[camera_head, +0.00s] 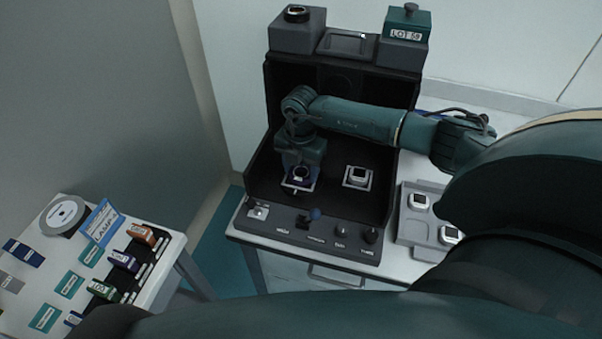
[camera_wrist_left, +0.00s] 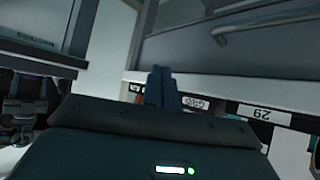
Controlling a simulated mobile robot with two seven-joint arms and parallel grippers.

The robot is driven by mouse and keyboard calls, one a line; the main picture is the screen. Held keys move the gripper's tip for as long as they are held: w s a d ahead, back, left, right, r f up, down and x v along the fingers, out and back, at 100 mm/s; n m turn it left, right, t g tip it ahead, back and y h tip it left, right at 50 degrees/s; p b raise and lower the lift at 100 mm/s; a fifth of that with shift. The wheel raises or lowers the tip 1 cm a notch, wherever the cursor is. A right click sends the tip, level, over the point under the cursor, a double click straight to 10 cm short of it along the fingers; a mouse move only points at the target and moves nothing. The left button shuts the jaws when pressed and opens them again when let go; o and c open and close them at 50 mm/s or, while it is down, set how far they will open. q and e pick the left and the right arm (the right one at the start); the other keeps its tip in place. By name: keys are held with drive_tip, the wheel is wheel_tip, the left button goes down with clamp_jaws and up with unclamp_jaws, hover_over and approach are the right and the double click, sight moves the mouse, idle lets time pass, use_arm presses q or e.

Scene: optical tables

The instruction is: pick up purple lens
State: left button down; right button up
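A small holder with a purple face (camera_head: 124,261) stands in a dark rack on the left table, between an orange one (camera_head: 141,235) and a green one (camera_head: 103,290). It is the only clearly purple piece I see. My right gripper (camera_head: 299,182) points down inside the dark open station, at a square bluish mount with a round dark centre (camera_head: 300,174). Its fingertips are too small and dark to tell whether they grip it. In the left wrist view my left gripper (camera_wrist_left: 166,88) has its fingers together, with nothing visible between them.
A second square mount (camera_head: 357,176) sits inside the station, right of my right gripper. A grey tray (camera_head: 418,228) with two square pieces lies to the right. The left table (camera_head: 28,309) also holds a grey disc (camera_head: 64,215), a blue card (camera_head: 101,222) and teal labels. A floor gap separates the tables.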

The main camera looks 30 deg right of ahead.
drive_tip(key=c, duration=0.5)
drive_tip(key=shift+r, duration=0.15)
drive_tip(key=shift+c, duration=0.2)
